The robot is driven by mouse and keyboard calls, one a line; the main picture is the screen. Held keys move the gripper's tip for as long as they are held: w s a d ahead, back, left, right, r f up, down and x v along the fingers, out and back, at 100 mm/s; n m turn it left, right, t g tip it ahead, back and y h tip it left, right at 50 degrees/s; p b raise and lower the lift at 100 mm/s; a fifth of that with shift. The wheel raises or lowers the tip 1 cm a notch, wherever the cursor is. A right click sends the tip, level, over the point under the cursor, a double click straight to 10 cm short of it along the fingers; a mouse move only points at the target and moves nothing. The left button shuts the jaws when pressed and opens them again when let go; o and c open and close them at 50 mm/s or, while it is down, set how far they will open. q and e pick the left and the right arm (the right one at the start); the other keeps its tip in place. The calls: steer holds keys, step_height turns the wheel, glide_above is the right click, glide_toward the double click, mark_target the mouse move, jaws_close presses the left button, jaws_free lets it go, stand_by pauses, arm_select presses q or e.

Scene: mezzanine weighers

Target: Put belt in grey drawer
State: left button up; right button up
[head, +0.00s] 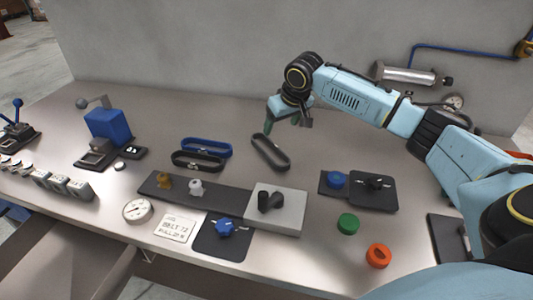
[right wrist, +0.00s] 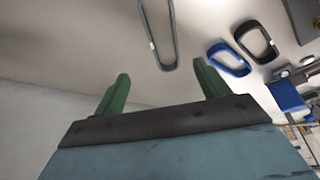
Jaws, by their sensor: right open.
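Three looped belts lie on the table: a blue belt (head: 210,154), a black belt (head: 196,168) in front of it, and a dark grey belt (head: 262,154) to their right. In the right wrist view the grey belt (right wrist: 168,67), blue belt (right wrist: 238,74) and black belt (right wrist: 270,54) show beyond the fingers. My right gripper (head: 282,124), with green fingers, is open and empty above the table, just behind the grey belt; its fingers (right wrist: 162,88) are spread apart. A grey-brown drawer (head: 55,262) seems pulled out below the front edge at lower left. My left gripper is out of view.
A dark strip (head: 225,198) with small knobs leads to a grey block (head: 290,213). A written card (head: 175,227), dial (head: 137,211), blue star knob (head: 227,228), green disc (head: 348,223) and orange ring (head: 378,256) lie near the front. A blue machine (head: 108,128) stands left.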

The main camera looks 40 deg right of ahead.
glide_toward(268, 151)
steer(key=shift+d+f+b, duration=0.25)
steer(key=shift+d+b, duration=0.05)
steer(key=shift+b, duration=0.15)
steer(key=shift+w+f, duration=0.1)
steer(key=shift+f, duration=0.3)
steer(key=x, duration=0.1)
steer(key=b+x, duration=0.1)
steer(key=x, duration=0.2)
steer(key=shift+w+a+f, duration=0.15)
steer(key=shift+w+a, duration=0.1)
steer(key=shift+a, duration=0.1)
steer(key=shift+w+f, duration=0.1)
steer(key=shift+f, duration=0.15)
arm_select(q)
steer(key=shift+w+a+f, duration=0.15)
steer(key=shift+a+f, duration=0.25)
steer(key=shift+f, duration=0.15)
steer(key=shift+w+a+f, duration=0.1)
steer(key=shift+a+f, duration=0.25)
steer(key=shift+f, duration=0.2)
arm_select(e)
steer(key=c, duration=1.2)
